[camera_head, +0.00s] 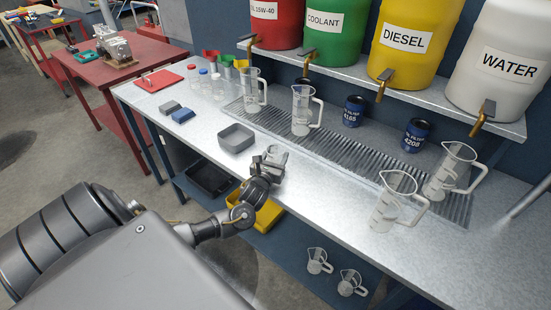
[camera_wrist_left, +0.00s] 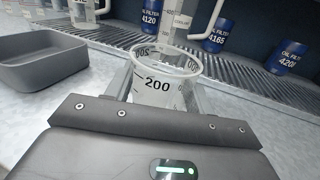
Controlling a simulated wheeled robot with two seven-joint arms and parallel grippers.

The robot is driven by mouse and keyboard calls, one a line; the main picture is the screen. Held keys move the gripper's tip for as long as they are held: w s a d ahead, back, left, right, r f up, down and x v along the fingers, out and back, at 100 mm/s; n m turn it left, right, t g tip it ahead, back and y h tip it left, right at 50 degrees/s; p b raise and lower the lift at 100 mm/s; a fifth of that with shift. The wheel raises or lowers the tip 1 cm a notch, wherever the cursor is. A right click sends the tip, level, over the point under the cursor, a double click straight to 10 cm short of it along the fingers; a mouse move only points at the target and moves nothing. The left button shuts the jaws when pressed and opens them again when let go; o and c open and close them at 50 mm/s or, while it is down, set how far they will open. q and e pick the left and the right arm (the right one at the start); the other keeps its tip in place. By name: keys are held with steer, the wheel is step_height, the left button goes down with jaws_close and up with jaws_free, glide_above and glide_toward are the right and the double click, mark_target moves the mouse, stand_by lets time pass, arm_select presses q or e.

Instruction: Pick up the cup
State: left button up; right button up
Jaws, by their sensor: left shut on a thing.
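The cup (camera_wrist_left: 158,90) is a small clear measuring cup with black marks and the number 200. In the left wrist view it stands between the two fingers of my left gripper (camera_wrist_left: 166,72), which are closed on its sides. In the head view my left gripper (camera_head: 268,165) is at the front part of the metal bench, and the cup (camera_head: 277,152) shows at its tip, partly hidden by the gripper. I cannot tell whether the cup touches the bench top. My right gripper is not in view.
A grey tray (camera_head: 236,138) lies left of my left gripper. Clear jugs (camera_head: 302,110) with handles and blue oil filters (camera_head: 354,111) stand behind, around a ribbed drain strip (camera_head: 340,137). More jugs (camera_head: 394,203) stand on the right. Coloured liquid tanks (camera_head: 405,40) sit on the shelf above.

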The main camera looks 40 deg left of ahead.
arm_select(q)
step_height(320, 180, up, 2)
steer(key=shift+r+b, duration=0.25)
steer(key=shift+b, duration=0.15)
steer(key=s+d+r+p, duration=0.2)
steer(key=s+r+p, duration=0.1)
steer(key=s+r, duration=0.2)
steer(key=s+d+r+p, duration=0.3)
steer(key=s+r, duration=0.2)
steer(key=s, duration=0.3)
steer(key=shift+d, duration=0.25)
